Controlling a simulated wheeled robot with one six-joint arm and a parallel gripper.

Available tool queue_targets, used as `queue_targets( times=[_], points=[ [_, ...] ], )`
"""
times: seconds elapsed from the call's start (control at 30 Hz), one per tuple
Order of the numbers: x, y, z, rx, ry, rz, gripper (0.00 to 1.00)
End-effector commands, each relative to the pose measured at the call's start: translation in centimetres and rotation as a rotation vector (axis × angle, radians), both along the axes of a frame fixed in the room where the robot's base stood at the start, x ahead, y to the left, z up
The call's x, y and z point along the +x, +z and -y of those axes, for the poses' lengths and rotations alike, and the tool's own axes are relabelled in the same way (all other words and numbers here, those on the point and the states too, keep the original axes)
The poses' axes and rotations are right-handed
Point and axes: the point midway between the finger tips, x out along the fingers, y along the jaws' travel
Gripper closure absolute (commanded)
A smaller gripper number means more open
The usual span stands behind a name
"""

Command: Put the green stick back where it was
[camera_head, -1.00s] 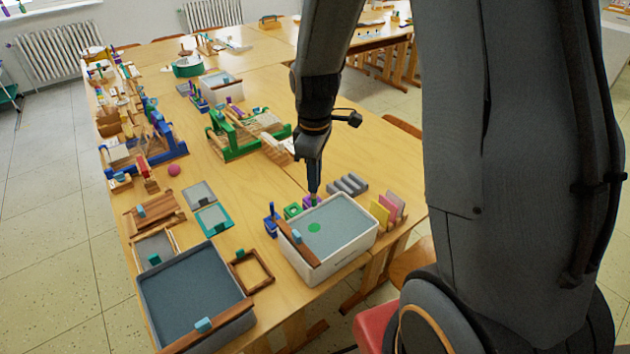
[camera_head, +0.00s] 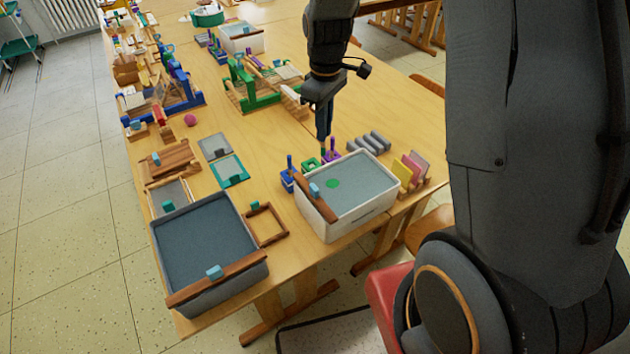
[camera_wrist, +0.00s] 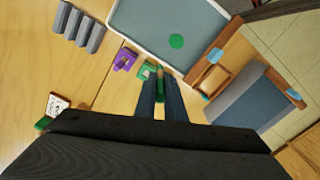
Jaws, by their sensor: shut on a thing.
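My gripper (camera_wrist: 161,92) points down and is shut on a slim green stick (camera_wrist: 160,84), which shows between the fingers in the wrist view. In the head view my gripper (camera_head: 325,152) is just behind the holders at the white tub's back edge. The green holder (camera_wrist: 146,69) lies right by the stick's end in the wrist view; it also shows in the head view (camera_head: 311,164). I cannot tell whether the stick touches it. The purple holder (camera_head: 332,156), with a purple stick, stands to its right. The blue holder (camera_head: 288,179), with a blue stick, stands to its left.
A white water tub (camera_head: 362,217) with a green disc (camera_head: 333,184) stands in front of the holders. A grey tub (camera_head: 214,284), grey ridged blocks (camera_head: 369,143) and upright coloured cards (camera_head: 412,170) are close. Bare tabletop lies behind the holders.

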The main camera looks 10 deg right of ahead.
Motion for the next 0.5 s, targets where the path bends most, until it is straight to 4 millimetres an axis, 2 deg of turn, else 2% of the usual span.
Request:
queue_targets(
  times=[0.03, 0.2, 0.33, 0.5],
  points=[
    [1.3, -1.5, -0.3, -0.001, -0.029, -0.001, 1.0],
    [4.3, -3.5, -1.1, 0.0, -0.129, 0.0, 1.0],
    [5.6, -4.4, -1.5, 0.0, -0.179, 0.0, 1.0],
    [6.2, -5.4, -1.6, 0.0, -0.208, -0.003, 1.0]
  ],
)
